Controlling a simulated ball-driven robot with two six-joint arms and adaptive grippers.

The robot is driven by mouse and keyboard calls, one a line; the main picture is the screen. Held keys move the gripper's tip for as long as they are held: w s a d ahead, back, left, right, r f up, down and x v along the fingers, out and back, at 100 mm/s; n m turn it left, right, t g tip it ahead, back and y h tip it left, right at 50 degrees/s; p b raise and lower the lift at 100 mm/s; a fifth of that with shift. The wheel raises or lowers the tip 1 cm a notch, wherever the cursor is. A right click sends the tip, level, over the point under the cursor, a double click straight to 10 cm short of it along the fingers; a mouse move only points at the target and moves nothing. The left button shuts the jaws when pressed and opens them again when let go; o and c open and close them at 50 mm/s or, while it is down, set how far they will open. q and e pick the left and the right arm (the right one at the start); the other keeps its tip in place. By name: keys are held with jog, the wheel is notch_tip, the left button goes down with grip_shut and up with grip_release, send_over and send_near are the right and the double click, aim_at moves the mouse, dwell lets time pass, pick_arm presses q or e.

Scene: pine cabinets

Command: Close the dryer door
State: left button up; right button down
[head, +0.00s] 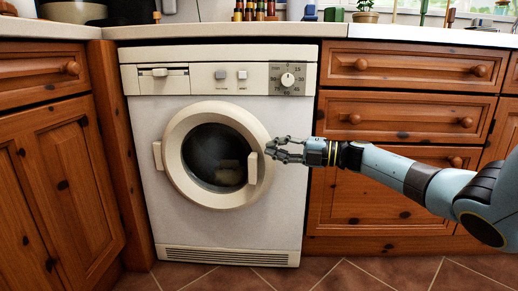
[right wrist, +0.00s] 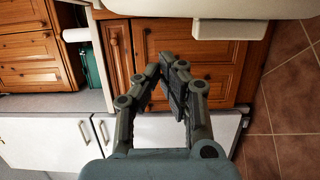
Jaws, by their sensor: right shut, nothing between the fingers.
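The white dryer (head: 220,235) stands between pine cabinets. Its round cream door (head: 180,190) has dark glass, with something pale behind it. The door lies flush or nearly flush with the front; I cannot tell whether it is latched. A hinge tab (head: 157,155) is on the left and the handle (head: 252,168) on the right. My right gripper (head: 270,149) is shut and empty at the door's right edge, just above and right of the handle; contact is unclear. In the right wrist view its fingertips (right wrist: 167,68) are together, below a cream rim with a tab (right wrist: 230,28). My left gripper is out of view.
Pine drawers (head: 410,115) with round knobs flank the dryer on the right, behind my right arm. A pine cupboard (head: 60,180) is on the left. The worktop (head: 230,30) carries bottles and a plant (head: 365,10). The tiled floor (head: 340,275) in front is clear.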

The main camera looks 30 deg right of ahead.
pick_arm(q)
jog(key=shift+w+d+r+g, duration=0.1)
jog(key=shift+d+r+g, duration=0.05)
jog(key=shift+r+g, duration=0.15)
pick_arm(e)
jog(key=s+d, duration=0.2)
jog(key=d, duration=0.6)
jog(key=shift+s+f, duration=0.3)
jog(key=shift+s, duration=0.05)
